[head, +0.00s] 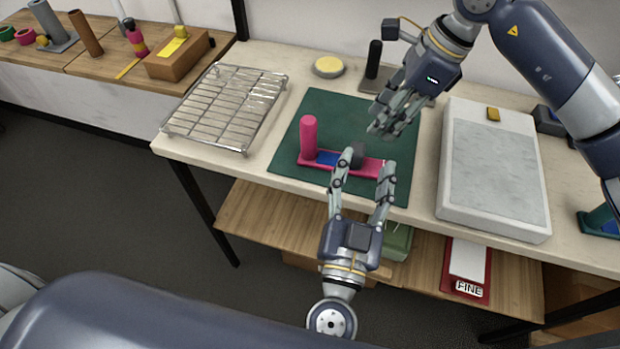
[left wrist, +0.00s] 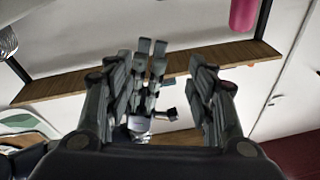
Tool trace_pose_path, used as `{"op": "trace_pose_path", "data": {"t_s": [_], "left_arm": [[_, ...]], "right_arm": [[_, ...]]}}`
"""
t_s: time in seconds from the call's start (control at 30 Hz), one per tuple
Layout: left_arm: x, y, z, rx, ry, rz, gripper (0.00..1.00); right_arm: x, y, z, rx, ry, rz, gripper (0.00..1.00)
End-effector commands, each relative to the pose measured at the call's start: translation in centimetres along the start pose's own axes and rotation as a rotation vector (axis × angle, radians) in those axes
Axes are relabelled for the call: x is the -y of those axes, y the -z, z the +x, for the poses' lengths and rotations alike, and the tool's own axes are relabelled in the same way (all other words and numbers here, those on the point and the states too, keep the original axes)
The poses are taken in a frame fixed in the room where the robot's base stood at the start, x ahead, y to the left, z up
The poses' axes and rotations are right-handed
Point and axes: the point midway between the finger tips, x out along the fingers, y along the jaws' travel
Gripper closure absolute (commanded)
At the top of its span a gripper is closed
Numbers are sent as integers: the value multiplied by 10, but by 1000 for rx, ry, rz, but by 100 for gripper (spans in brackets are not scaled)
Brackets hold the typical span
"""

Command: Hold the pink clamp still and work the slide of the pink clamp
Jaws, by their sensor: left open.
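The pink clamp (head: 346,168) lies on the green mat (head: 290,165). It has an upright pink post (head: 309,135) at its left end, a blue section and a dark grey knob (head: 357,153) on its bar. A pink cylinder, likely the post, shows in the left wrist view (left wrist: 243,14). My left gripper (head: 367,168) is open at the clamp's front right, its fingertips near the bar; contact cannot be told. My right gripper (head: 385,128) is above the mat, behind and right of the knob, its fingers apart and empty. It also shows in the left wrist view (left wrist: 148,55).
A wire rack (head: 228,105) stands left of the mat. A white and grey slab (head: 493,170) stands to the right. A yellow-topped disc (head: 328,67) and a black-handled tool (head: 374,62) are behind. A lower shelf (head: 257,215) runs under the table's front edge.

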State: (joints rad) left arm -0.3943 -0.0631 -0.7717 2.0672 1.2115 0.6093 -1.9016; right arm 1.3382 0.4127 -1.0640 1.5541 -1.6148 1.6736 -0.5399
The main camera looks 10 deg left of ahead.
Motion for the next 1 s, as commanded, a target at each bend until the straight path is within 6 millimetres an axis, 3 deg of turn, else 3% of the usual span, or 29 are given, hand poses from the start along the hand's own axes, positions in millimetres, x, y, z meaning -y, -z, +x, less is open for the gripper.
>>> {"op": "trace_pose_path", "data": {"t_s": [0.1,0.3,0.47,1.0], "left_arm": [[40,-33,-3,121,125,-98,49],[73,-64,-11,226,238,-180,49],[81,-71,-5,242,259,-193,49],[100,-93,77,240,255,-192,49]], "right_arm": [[0,0,0,0,0,0,67],[0,0,0,0,0,0,67],[0,0,0,0,0,0,67],[0,0,0,0,0,0,67]]}}
